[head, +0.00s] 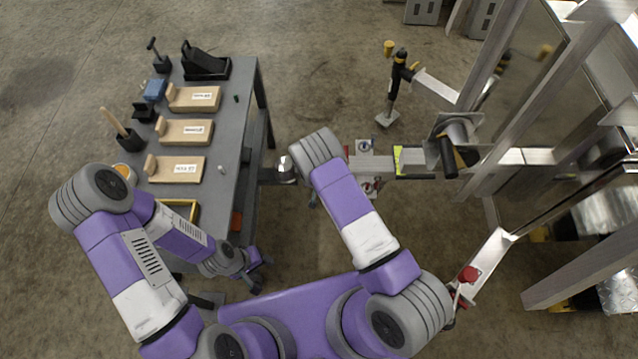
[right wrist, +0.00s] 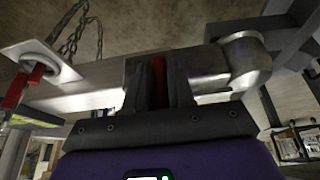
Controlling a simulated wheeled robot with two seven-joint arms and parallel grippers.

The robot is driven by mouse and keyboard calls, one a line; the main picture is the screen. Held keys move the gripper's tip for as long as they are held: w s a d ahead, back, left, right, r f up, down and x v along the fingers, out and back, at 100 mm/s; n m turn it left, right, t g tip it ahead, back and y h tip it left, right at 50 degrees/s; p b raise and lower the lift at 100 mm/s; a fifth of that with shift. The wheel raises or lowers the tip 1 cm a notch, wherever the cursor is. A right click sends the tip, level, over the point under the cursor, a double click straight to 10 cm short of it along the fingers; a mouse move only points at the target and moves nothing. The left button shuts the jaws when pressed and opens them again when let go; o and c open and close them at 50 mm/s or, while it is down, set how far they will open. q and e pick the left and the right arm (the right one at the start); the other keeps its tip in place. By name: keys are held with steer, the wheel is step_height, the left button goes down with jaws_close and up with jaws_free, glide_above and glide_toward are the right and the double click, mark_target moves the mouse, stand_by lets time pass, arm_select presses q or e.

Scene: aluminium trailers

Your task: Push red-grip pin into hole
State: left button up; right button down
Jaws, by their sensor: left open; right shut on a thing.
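The red-grip pin shows in the right wrist view as a red strip (right wrist: 158,82) between the dark fingers of my right gripper (right wrist: 155,85), which is shut on it. The fingers stand in front of a bare metal bar (right wrist: 100,85) with a rounded coupler end (right wrist: 245,62). The hole is hidden, and I cannot tell whether the pin touches or enters the bar. In the head view my right forearm covers the right gripper. My left gripper (head: 252,270) is open and low beside the workbench's near end, away from the pin.
A grey workbench (head: 225,150) with wooden trays (head: 183,132) stands left. The trailer frame (head: 480,70), with a black-handled winch (head: 452,140), stands right. Red-handled hardware (right wrist: 22,85) and chains (right wrist: 75,30) are left of my right gripper. The floor (head: 310,60) behind is open.

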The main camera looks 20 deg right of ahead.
steer(key=shift+w+d+b, duration=0.15)
steer(key=shift+w+b, duration=0.3)
steer(key=shift+w, duration=0.15)
steer(key=shift+w+d+b, duration=0.15)
steer(key=shift+w+b, duration=0.3)
steer(key=shift+w, duration=0.1)
steer(key=c, duration=0.9)
jaws_free()
steer(key=p+v, duration=0.3)
steer(key=v, duration=0.3)
steer(key=shift+r, duration=0.25)
steer(key=shift+s+a+r, duration=0.1)
steer(key=shift+s+r, duration=0.25)
steer(key=shift+r, duration=0.15)
